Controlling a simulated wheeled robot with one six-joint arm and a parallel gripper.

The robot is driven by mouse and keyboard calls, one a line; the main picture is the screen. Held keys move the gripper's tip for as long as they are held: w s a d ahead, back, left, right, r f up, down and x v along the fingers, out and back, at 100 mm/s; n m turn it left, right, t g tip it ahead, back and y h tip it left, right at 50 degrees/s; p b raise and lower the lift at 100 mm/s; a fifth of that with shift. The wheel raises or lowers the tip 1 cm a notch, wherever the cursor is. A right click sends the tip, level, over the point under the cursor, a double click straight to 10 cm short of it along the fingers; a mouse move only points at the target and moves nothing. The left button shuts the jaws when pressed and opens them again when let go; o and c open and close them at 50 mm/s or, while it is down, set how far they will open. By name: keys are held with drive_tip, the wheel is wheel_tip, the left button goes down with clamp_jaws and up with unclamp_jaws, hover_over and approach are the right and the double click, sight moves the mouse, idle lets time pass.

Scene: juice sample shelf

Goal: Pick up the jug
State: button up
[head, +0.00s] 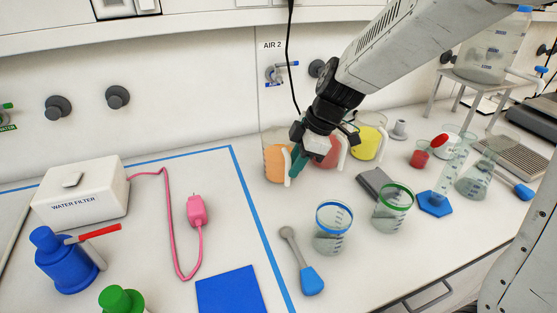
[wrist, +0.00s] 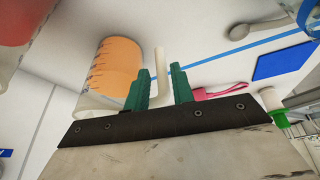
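A clear jug of orange juice (head: 275,167) stands on the bench, and it also shows in the wrist view (wrist: 117,64). Its pale handle (wrist: 159,68) is on the side towards my fingers. My gripper (head: 299,161) is at this jug, with its green fingers (wrist: 161,75) apart. The handle shows in the gap between them; I cannot tell whether either finger touches it. A jug of red juice (head: 328,158) is just right of it, partly behind my gripper. A jug of yellow juice (head: 367,138) stands further right.
Two beakers, blue-rimmed (head: 333,230) and green-rimmed (head: 392,208), stand in front with a blue-handled spoon (head: 302,262). The water filter (head: 80,195) and pink cord (head: 197,211) are at left.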

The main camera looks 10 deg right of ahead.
drive_tip(key=shift+x, duration=1.5)
clamp_jaws()
drive_tip(key=shift+r, duration=0.15)
wheel_tip(320, 180, up, 10)
drive_tip(key=shift+f, duration=0.1)
